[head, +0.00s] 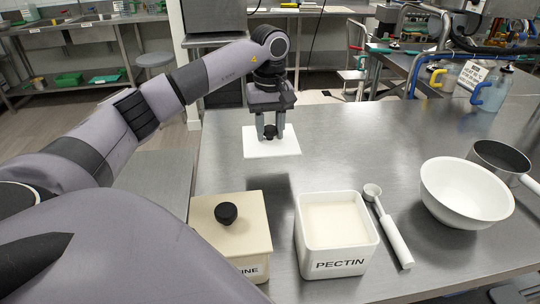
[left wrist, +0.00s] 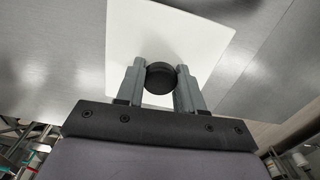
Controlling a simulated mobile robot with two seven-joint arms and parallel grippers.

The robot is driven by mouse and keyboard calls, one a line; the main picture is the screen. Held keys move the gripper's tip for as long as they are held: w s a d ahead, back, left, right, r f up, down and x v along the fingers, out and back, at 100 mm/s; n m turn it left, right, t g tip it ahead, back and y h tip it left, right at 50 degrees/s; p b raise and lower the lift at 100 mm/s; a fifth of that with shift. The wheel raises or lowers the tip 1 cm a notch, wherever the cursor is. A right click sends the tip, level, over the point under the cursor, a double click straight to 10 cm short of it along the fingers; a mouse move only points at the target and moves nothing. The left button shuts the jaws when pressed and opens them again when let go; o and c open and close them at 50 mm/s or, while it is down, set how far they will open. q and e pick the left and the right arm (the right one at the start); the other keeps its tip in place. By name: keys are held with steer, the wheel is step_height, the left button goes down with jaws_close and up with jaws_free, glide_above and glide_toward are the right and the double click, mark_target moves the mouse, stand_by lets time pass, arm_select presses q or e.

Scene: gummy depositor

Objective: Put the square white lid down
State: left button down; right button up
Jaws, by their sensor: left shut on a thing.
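The square white lid (head: 262,146) is at the back left part of the steel table, flat and level. I cannot tell for sure whether it touches the table. It also shows in the left wrist view (left wrist: 180,30), with its round black knob (left wrist: 160,77) between the fingers. My left gripper (head: 270,133) points down over the lid and is shut on its knob. It shows in the left wrist view (left wrist: 160,82) too. The open white box marked PECTIN (head: 337,265) stands at the front middle with pale powder in it. My right gripper is not in view.
A lidded cream box with a black knob (head: 203,222) stands left of the PECTIN box. A scoop (head: 393,237), a white bowl (head: 467,193) and a dark-lined pan (head: 499,160) are to the right. The table's middle and back right are clear.

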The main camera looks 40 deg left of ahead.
mark_target(270, 128)
arm_select(q)
steer(key=shift+f, duration=3.85)
steer(key=c, duration=0.7)
jaws_free()
steer(key=shift+f, duration=0.1)
step_height(270, 128, up, 12)
steer(key=shift+r, duration=0.15)
